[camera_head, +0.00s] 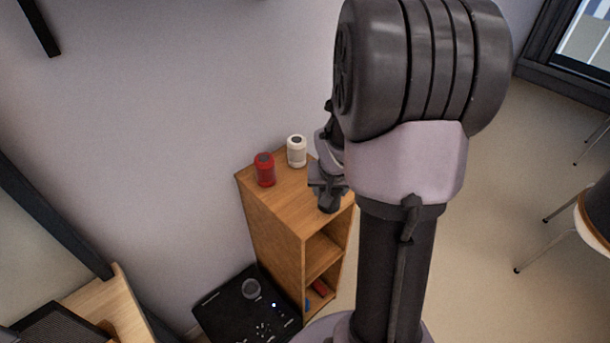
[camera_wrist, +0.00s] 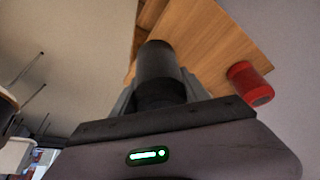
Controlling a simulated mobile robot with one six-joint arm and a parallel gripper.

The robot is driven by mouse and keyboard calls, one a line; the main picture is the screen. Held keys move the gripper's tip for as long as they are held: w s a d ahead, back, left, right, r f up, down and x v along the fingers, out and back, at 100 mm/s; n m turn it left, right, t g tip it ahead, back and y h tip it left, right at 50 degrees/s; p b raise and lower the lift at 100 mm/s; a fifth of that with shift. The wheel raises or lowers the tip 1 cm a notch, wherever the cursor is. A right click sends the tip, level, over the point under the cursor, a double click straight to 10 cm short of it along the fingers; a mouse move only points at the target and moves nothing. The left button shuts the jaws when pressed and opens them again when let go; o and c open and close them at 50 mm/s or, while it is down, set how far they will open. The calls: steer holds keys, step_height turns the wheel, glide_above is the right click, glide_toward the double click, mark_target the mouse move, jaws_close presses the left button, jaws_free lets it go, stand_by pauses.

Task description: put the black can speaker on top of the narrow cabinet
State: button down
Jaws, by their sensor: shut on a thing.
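The black can speaker (camera_head: 329,204) is upright in my gripper (camera_head: 327,186), over the front right part of the narrow cabinet's wooden top (camera_head: 296,210). In the wrist view the speaker (camera_wrist: 158,62) stands out between the fingers of my gripper (camera_wrist: 157,95), which is shut on it. The cabinet top (camera_wrist: 205,35) lies behind it there. I cannot tell whether the speaker's base touches the wood. My arm hides part of the cabinet's right side.
A red can (camera_head: 265,169) and a white can (camera_head: 297,151) stand at the back of the cabinet top; the red can (camera_wrist: 250,84) also shows in the wrist view. The front left of the top is bare. A black device (camera_head: 232,308) is below left. A chair (camera_head: 592,222) is at right.

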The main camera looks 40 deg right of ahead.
steer(key=w, duration=0.1)
steer(key=w+d, duration=0.1)
steer(key=w, duration=0.3)
steer(key=shift+w+d+f+p, duration=0.2)
steer(key=shift+f+p, duration=0.1)
step_height(320, 180, down, 4)
steer(key=b, duration=0.2)
steer(key=shift+r+b, duration=0.1)
steer(key=shift+b, duration=0.2)
steer(key=shift+r, duration=0.25)
steer(key=shift+f, duration=0.15)
steer(key=c, duration=0.6)
jaws_free()
